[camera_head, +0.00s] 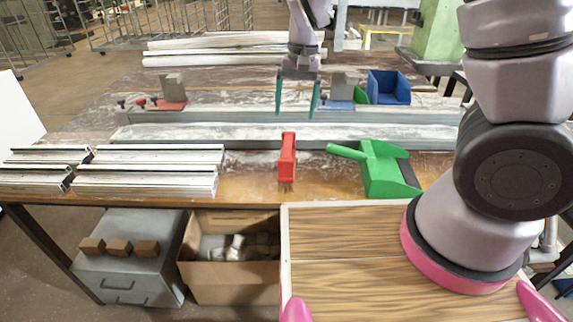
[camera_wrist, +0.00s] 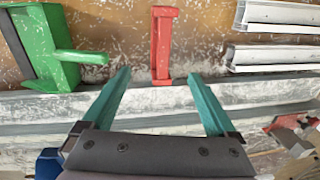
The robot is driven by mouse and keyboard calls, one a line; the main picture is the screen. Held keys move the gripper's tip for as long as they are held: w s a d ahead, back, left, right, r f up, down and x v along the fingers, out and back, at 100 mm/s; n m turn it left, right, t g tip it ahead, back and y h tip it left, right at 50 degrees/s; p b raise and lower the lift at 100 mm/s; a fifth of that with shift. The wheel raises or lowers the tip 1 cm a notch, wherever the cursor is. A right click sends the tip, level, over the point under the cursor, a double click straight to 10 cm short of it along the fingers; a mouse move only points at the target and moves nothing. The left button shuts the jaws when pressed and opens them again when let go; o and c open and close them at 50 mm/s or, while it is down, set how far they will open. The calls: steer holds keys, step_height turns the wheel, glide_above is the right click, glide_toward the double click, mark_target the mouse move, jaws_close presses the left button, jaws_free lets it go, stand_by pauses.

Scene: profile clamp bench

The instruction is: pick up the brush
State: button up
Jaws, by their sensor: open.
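The brush (camera_head: 288,158) has a red body with bristles at its near end. It lies near the front edge of the bench, left of a green dustpan (camera_head: 384,172). The brush also shows in the wrist view (camera_wrist: 162,45), upper middle, with the green dustpan (camera_wrist: 55,62) to its left there. My gripper (camera_head: 298,112) is open and empty, with two teal fingers. It is beyond the brush, apart from it, over the grey rails. In the wrist view the brush lies ahead of the gap between the fingertips (camera_wrist: 160,77).
Metal profiles (camera_head: 150,170) lie on the left of the bench (camera_head: 250,185). Long grey rails (camera_head: 200,132) run across behind the brush. A red clamp (camera_head: 170,104) stands at the back left, a blue bin (camera_head: 390,87) at the back right. A cardboard box (camera_head: 230,283) stands below.

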mark_target(287, 146)
steer(key=shift+n+h, duration=0.3)
steer(key=shift+h, duration=0.3)
steer(key=f, duration=0.3)
steer(key=a+f, duration=0.1)
steer(key=f, duration=0.2)
steer(key=a+f, duration=0.1)
steer(key=f, duration=0.2)
steer(key=shift+s+f, duration=0.15)
steer(key=shift+s, duration=0.1)
steer(key=shift+w+f, duration=0.1)
steer(key=shift+f, duration=2.85)
steer(key=shift+r, duration=0.1)
steer(key=c, duration=1.5)
